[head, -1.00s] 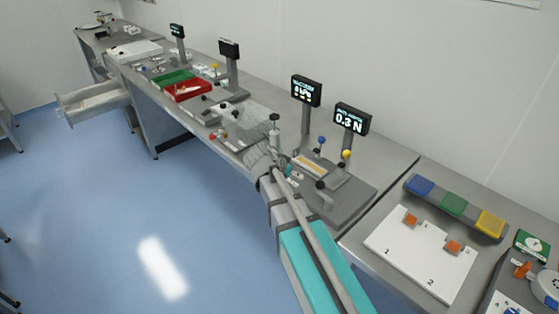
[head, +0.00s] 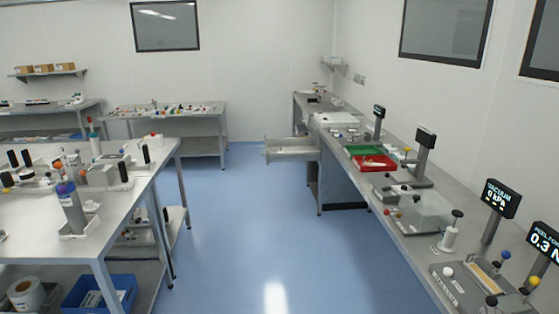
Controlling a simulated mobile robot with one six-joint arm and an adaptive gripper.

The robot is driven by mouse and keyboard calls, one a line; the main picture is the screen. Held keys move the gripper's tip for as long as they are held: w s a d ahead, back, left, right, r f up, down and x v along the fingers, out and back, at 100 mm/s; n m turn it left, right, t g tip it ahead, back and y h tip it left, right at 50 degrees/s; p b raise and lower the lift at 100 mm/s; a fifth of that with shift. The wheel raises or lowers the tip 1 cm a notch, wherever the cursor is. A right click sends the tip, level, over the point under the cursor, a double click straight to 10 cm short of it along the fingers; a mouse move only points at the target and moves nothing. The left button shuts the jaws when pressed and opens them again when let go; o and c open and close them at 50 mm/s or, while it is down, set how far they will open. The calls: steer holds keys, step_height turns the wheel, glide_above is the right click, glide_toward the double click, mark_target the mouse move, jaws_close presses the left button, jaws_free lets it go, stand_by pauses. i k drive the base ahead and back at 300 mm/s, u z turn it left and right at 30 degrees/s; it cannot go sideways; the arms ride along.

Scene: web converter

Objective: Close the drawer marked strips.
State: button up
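One drawer (head: 292,155) stands pulled open under the far part of the long right-hand bench, sticking out to the left over the floor. It is pale grey, and its inside looks empty from here. Any marking on it is too small to read, so I cannot tell whether it is the one marked strips. My gripper is not in view.
The long right-hand bench (head: 405,235) carries a green tray (head: 362,151), a red tray (head: 375,163) and display posts. A left table (head: 120,205) holds bottles and fixtures, with a blue bin (head: 105,293) below. Blue floor (head: 235,225) between them is clear.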

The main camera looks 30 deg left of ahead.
mark_target(295, 149)
steer(key=u, duration=0.35)
steer(key=i, duration=0.75)
steer(key=u, duration=0.95)
steer(key=i, duration=0.5)
steer(key=u, duration=0.7)
steer(key=i, duration=0.85)
steer(key=u, duration=0.4)
steer(key=i, duration=1.8)
steer(key=z, duration=0.45)
steer(key=i, duration=0.8)
steer(key=z, duration=0.6)
steer(key=i, duration=0.75)
steer(key=z, duration=0.5)
